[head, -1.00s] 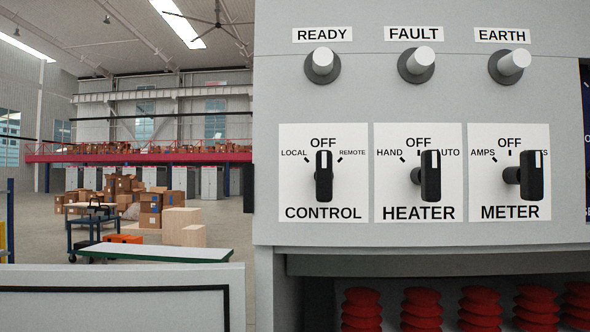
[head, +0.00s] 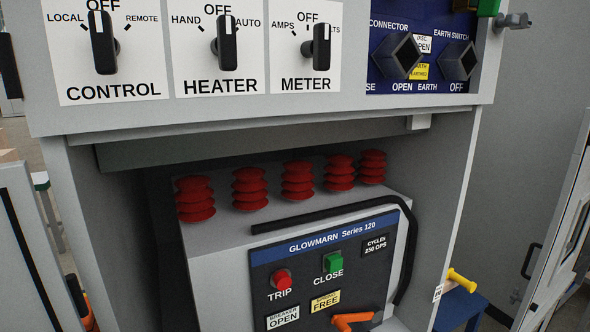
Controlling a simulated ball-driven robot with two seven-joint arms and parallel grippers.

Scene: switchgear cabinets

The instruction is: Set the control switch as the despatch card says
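The control switch (head: 103,45) is a black knob on a white plate at the upper left of the head view. Its plate reads LOCAL, OFF and REMOTE. The knob stands upright with its white mark at the top, toward OFF. The heater switch (head: 226,42) and the meter switch (head: 318,48) are similar knobs to its right, both upright toward OFF. No despatch card can be made out. Neither of my grippers is in view.
Below the switch panel, an open bay holds a breaker (head: 225,232) with red insulators, a red TRIP button (head: 281,280) and a green CLOSE button (head: 334,263). A blue panel (head: 425,50) is at upper right. A yellow handle (head: 462,280) is at lower right.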

